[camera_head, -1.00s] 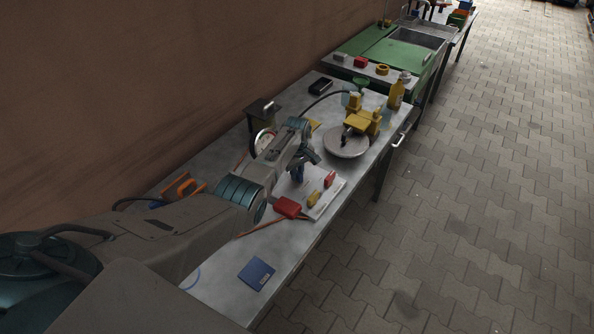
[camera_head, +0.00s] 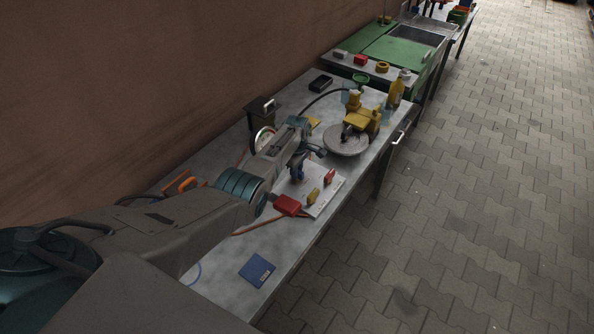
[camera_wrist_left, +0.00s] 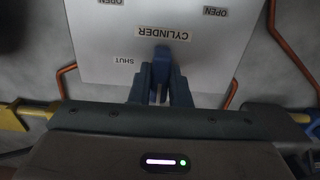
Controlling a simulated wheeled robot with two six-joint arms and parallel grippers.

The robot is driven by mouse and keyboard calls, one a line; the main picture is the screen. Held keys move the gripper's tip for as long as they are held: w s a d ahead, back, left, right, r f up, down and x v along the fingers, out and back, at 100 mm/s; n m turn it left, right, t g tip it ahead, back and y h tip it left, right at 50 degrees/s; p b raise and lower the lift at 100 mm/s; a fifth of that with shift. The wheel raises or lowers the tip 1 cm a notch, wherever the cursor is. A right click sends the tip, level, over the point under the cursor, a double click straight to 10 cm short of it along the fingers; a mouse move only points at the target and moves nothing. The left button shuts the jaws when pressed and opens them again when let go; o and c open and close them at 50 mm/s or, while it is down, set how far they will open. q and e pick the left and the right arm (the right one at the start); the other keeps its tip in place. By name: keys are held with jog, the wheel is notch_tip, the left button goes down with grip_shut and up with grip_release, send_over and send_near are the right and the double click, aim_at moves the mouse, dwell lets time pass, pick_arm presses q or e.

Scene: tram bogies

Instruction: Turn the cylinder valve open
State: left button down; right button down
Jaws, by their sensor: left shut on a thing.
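The valve panel (camera_head: 325,193) is a pale plate on the bench, with a yellow handle (camera_head: 313,196) and a red handle (camera_head: 330,176) at its right. In the left wrist view the panel (camera_wrist_left: 100,40) carries a CYLINDER label, a SHUT label and two OPEN labels, upside down. The blue cylinder valve handle (camera_wrist_left: 162,60) stands just below the CYLINDER label. My left gripper (camera_wrist_left: 161,88) is shut on this handle, one finger on each side. In the head view the left gripper (camera_head: 298,163) is over the panel's left part, and its fingers are partly hidden. My right gripper does not show.
A red box (camera_head: 287,205) with an orange pipe lies beside the panel, and a blue card (camera_head: 257,271) lies nearer. A round grey disc (camera_head: 346,140) with a yellow fixture (camera_head: 362,116) stands beyond. The aisle at right is clear.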

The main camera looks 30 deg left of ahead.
pick_arm(q)
jog(key=shift+w+a+r, duration=0.1)
jog(key=c, duration=1.4)
grip_release()
jog(key=shift+o, duration=0.2)
notch_tip(320, 180, up, 11)
jog(key=shift+b, duration=0.4)
jog(key=shift+f, duration=0.2)
